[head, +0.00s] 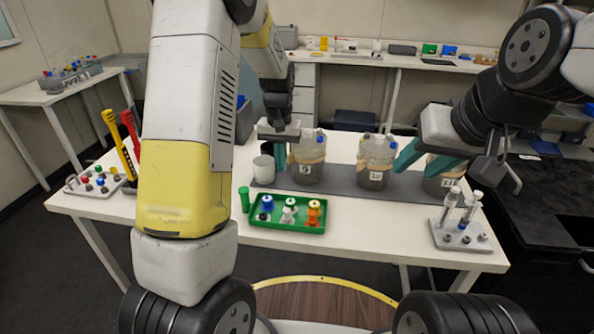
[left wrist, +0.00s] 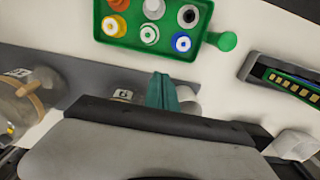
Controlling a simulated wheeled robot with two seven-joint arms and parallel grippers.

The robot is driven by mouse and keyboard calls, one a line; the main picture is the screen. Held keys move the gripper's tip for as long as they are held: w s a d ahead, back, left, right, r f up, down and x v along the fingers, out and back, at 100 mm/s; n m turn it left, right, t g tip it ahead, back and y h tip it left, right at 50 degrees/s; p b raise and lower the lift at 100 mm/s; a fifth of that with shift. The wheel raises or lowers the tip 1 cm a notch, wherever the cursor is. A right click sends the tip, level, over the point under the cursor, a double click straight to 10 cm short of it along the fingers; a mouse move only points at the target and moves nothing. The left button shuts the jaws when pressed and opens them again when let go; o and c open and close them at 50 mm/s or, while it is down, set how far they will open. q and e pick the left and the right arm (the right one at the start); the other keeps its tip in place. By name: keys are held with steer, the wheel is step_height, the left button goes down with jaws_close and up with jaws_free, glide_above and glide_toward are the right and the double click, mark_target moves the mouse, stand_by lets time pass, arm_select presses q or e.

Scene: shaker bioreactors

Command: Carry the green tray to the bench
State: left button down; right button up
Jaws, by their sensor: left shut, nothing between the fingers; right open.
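The green tray (head: 264,223) lies flat on the white table, near its front edge. It carries several small bottles with coloured caps and a round green tab at its left end. It also shows at the top of the left wrist view (left wrist: 128,42). My left gripper (head: 280,158) is shut and empty, behind the tray; its teal fingers (left wrist: 164,92) are together and apart from the tray. My right gripper (head: 424,160) is open, near the right jars and well right of the tray. A long white bench (head: 395,61) runs along the back wall.
Several labelled jars (head: 307,160) stand on a grey mat (head: 340,186) behind the tray. A white cup (head: 263,170) is close to my left gripper. A vial rack (head: 461,236) is at right. Bare tabletop (head: 375,225) lies right of the tray. A side table (head: 52,97) is far left.

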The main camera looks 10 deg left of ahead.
mark_target(282, 204)
arm_select(q)
step_height(282, 204, down, 10)
steer(key=shift+f, duration=0.1)
stand_by(0.4)
